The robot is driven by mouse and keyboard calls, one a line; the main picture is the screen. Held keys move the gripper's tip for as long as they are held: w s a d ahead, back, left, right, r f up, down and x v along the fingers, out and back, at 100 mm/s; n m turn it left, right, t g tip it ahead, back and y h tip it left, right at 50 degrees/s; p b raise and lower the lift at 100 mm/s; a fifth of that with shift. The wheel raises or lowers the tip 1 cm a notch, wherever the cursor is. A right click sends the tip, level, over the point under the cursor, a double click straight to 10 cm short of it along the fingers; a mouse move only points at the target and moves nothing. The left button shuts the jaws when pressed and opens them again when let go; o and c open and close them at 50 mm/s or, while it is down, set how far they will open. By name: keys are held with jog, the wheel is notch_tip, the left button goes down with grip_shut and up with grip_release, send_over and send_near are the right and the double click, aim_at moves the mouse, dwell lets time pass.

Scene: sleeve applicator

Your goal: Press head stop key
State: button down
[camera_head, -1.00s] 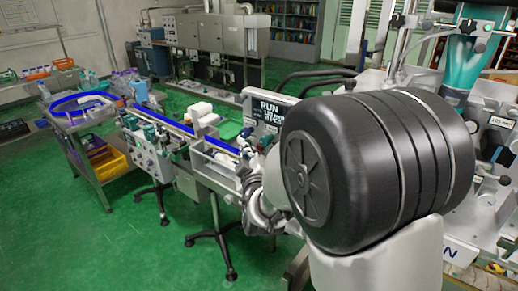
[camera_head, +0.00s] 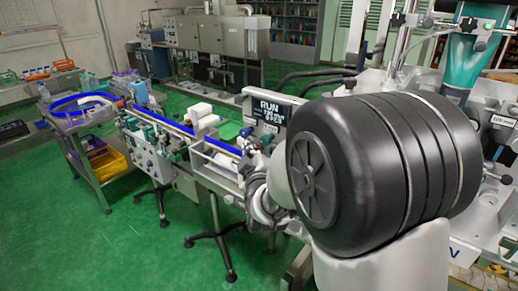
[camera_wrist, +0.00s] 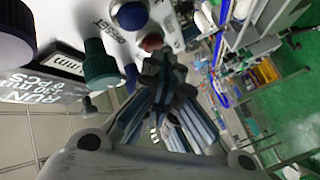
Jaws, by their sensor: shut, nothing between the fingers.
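No key labelled head stop can be read. In the wrist view, a control panel (camera_wrist: 178,22) carries a red button (camera_wrist: 152,42), a blue knob (camera_wrist: 130,15) and dark green knobs (camera_wrist: 100,58). My gripper (camera_wrist: 164,62) is shut and empty, with its fingertips close to the red button; I cannot tell whether they touch it. The fingers partly cover the panel.
A display reading RUN (camera_head: 268,110) stands behind my arm; it also shows in the wrist view (camera_wrist: 40,88). A blue-edged conveyor (camera_head: 170,125) runs to the left, towards a table with a yellow bin (camera_head: 108,163). Green floor (camera_head: 120,245) is open at the front left.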

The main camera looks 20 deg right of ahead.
jog(key=shift+w+d, duration=0.2)
jog(key=shift+d, duration=0.15)
dwell(0.4)
jog(key=shift+a, duration=0.15)
jog(key=shift+s+a+b, duration=0.5)
jog(key=shift+a, duration=0.1)
jog(key=s+a, duration=0.1)
jog(key=a, duration=0.1)
jog(key=s+a, duration=0.2)
dwell(0.5)
dwell(0.5)
